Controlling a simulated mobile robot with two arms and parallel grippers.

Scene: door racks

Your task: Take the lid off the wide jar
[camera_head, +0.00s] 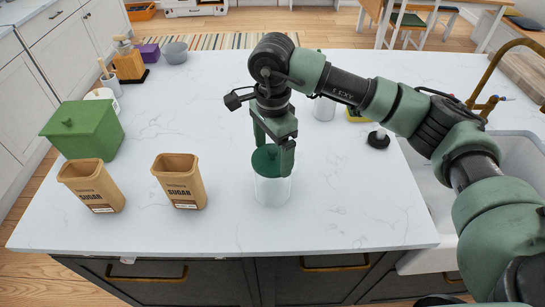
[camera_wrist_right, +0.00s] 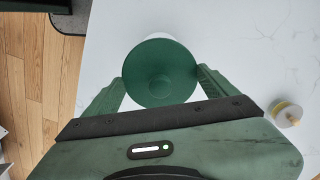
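The wide jar (camera_head: 271,192) is a clear glass cylinder standing upright near the front middle of the counter. Its round green lid (camera_head: 265,160) sits on top. In the right wrist view the lid (camera_wrist_right: 160,72) shows from above, with a small round knob in its middle. My right gripper (camera_head: 273,155) points down over the jar with its fingers wide apart. In the right wrist view its fingertips (camera_wrist_right: 160,73) are on opposite sides of the lid, close to its rim; I cannot tell whether they touch it. My left gripper is not in view.
Two brown sugar canisters (camera_head: 180,181) (camera_head: 91,185) and a green box (camera_head: 84,131) stand to the left. A pale canister (camera_head: 324,108) and a black-based item (camera_head: 378,139) stand behind and right. The sink (camera_head: 430,190) is at the right. The counter's front edge is close.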

